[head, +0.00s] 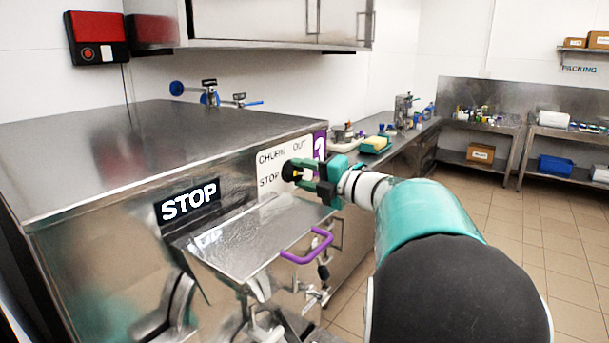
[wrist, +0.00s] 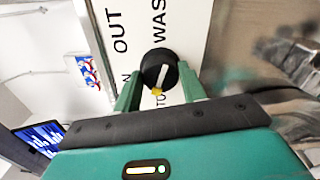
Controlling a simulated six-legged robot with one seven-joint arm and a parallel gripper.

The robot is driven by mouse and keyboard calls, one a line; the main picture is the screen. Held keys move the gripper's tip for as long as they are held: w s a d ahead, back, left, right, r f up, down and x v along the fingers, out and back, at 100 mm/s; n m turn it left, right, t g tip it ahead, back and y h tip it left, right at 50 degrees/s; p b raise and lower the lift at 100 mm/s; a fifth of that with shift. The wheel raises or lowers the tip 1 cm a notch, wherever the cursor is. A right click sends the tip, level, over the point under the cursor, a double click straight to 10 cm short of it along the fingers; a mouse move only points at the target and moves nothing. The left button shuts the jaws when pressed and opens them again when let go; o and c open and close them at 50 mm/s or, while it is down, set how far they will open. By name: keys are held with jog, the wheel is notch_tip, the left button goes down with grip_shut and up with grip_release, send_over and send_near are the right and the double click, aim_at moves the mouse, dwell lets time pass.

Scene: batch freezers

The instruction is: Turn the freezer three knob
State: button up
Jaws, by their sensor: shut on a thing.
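The freezer (head: 110,150) is a large steel machine filling the left of the head view. On its front is a white label plate (head: 271,156) reading "CHURN", "OUT" and "STOP"; the wrist view also shows "WAS" on the plate (wrist: 138,25). The black round knob (wrist: 158,71) has a white pointer line and a yellow mark at its lower edge. In the head view the knob (head: 290,171) is partly hidden by my gripper (head: 305,174). My green gripper fingers (wrist: 160,92) are on both sides of the knob and shut on it.
A purple handle (head: 308,247) and a steel hatch sit just below the knob. A black STOP sign (head: 188,201) is to the left. A counter with small items (head: 376,143) runs behind my arm. Tiled floor (head: 500,215) is free at the right.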

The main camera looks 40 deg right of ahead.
jog(key=shift+n, duration=1.7)
jog(key=o, duration=1)
jog(key=shift+c, duration=0.2)
jog(key=shift+s, duration=0.1)
jog(key=v, duration=1.3)
jog(key=shift+s+d, duration=0.15)
jog(key=shift+s, duration=0.15)
